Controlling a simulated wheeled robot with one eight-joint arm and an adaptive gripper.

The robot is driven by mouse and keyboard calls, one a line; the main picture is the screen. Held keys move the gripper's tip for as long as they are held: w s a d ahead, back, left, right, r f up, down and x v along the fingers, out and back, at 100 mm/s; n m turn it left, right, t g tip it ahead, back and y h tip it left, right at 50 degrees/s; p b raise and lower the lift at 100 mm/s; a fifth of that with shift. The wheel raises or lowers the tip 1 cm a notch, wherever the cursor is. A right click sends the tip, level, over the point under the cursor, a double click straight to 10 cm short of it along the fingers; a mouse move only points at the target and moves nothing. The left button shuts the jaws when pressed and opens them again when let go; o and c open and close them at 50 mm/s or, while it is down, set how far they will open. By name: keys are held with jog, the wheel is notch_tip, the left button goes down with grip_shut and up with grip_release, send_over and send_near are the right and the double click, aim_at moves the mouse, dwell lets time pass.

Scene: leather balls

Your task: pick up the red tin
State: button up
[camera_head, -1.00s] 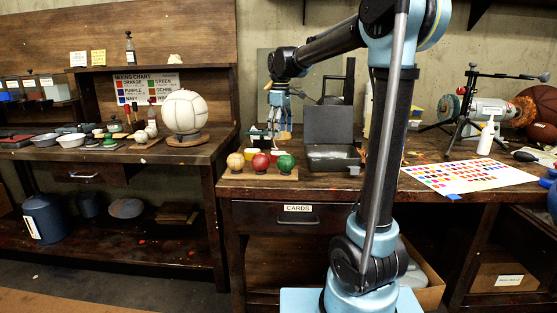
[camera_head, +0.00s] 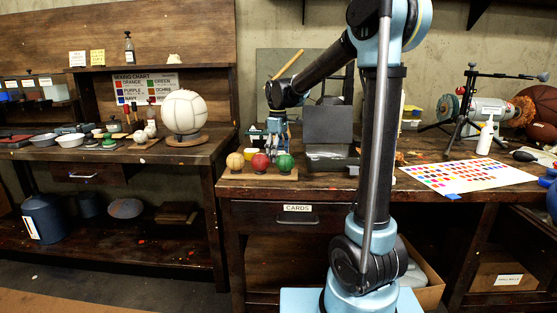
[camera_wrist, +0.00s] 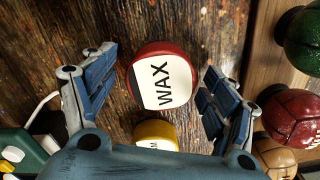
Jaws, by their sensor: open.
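The red tin (camera_wrist: 137,78) is round, with a white lid label reading WAX. In the wrist view it lies on the dark worn bench top, between and beyond my fingers. My gripper (camera_wrist: 159,62) is open above it, one blue-padded finger on each side, with gaps to the tin. In the head view my gripper (camera_head: 274,141) hangs low over the bench, behind the small balls; I cannot make out the red tin there.
A yellow tin (camera_wrist: 155,130) sits close to the red tin, on the palm side. A wooden stand with tan (camera_head: 235,161), red (camera_head: 260,162) and green (camera_head: 285,162) balls is nearby. A dark grey box (camera_head: 328,124) stands to the right.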

jog(key=c, duration=1.2)
jog(key=shift+c, duration=0.3)
jog(key=shift+r, duration=0.15)
